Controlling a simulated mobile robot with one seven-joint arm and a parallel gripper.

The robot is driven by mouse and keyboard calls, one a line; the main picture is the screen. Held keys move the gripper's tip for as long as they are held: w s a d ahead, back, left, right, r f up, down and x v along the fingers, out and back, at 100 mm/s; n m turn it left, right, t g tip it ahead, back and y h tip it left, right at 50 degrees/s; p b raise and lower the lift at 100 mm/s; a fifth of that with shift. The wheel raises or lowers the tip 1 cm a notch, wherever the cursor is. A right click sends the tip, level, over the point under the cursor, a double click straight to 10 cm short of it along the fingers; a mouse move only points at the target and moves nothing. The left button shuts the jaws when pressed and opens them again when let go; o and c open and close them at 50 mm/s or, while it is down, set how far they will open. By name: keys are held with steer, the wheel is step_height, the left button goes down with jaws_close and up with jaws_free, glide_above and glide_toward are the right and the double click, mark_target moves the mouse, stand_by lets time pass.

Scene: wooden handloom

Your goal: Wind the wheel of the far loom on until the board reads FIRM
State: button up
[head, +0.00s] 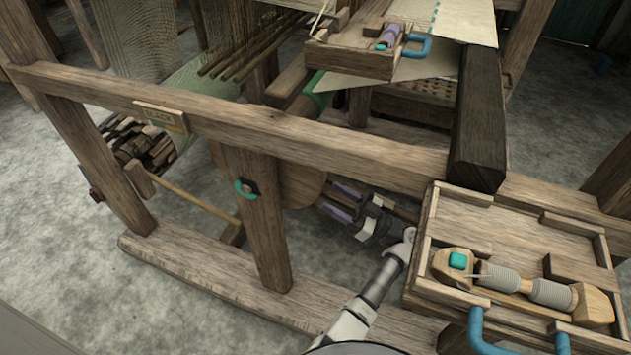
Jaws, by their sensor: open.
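A round wooden wheel (300,188) shows low in the frame, partly hidden behind the front post and under the long rail. My gripper (335,199) is open, its two fingers with purplish pads pointing left at the wheel's right side. I cannot tell whether they touch it. Nothing shows between the fingers. A small board (160,116) is fixed to the rail at upper left; its small lettering looks like SLACK.
The front post (258,215) with a teal ring and the rail (270,135) stand close to my gripper. A tray (425,245) with a wooden shuttle (515,283) and blue handles is at right. A smaller tray (350,65) sits on the loom. Bare floor (60,220) lies left.

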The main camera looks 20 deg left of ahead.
mark_target(315, 186)
steer(key=p+x, duration=0.1)
steer(key=x, duration=0.5)
steer(key=shift+a+r, duration=0.1)
steer(key=shift+a, duration=0.25)
jaws_close()
